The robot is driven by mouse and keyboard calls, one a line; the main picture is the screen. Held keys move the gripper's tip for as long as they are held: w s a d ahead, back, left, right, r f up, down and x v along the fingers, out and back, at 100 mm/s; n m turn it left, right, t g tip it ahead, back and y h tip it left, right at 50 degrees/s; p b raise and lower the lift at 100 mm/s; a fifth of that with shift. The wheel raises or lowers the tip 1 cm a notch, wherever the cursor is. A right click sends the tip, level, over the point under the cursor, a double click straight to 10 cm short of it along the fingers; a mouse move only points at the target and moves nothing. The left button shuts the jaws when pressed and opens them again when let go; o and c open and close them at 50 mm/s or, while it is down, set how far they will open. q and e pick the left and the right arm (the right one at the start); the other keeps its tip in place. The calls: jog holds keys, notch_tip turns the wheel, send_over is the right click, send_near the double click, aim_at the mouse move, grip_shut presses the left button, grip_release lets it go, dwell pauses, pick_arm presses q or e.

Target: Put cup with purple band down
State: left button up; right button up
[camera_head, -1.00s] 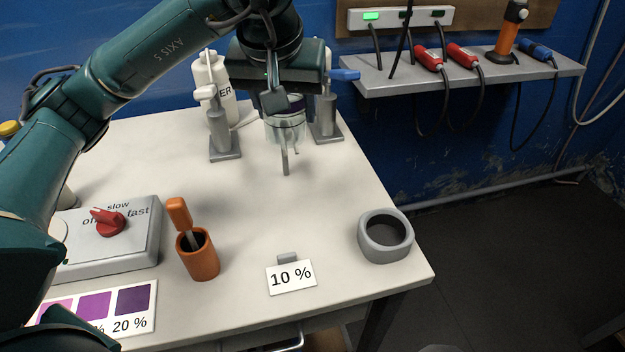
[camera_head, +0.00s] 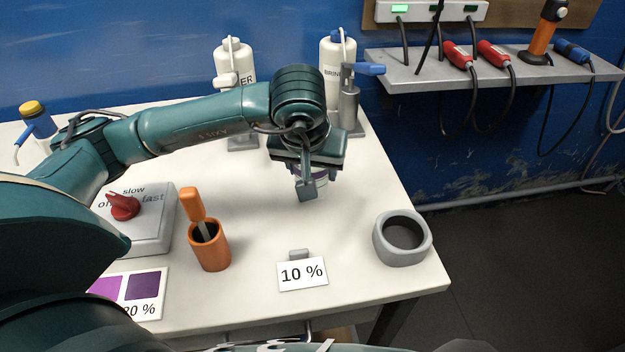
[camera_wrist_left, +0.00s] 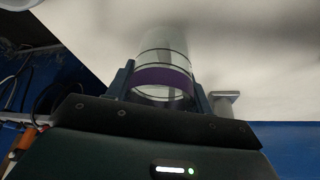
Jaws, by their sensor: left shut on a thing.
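My left gripper (camera_head: 308,188) is over the middle-right of the white table (camera_head: 255,285), shut on the clear cup with a purple band. In the left wrist view the cup (camera_wrist_left: 163,83) sits between the two fingers (camera_wrist_left: 161,90), its purple band level with them. In the head view the gripper hides nearly all of the cup; only a small bit shows beside the finger. I cannot tell whether the cup's base touches the table. My right gripper is not in view.
A 10 % card (camera_head: 303,273) stands at the front, with a grey ring holder (camera_head: 403,238) to its right. An orange pot (camera_head: 210,247) with a tool and a control box (camera_head: 150,222) are left. Bottles (camera_head: 233,62) stand behind. The table between gripper and card is clear.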

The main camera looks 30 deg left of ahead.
pick_arm(q)
jog(key=shift+f, duration=1.7)
jog(key=shift+f, duration=0.2)
jog(key=o, duration=1.1)
jog(key=shift+r, duration=0.1)
jog(key=shift+r, duration=0.2)
jog(key=v, duration=1.1)
jog(key=shift+s+r, duration=0.2)
jog(key=shift+r, duration=0.2)
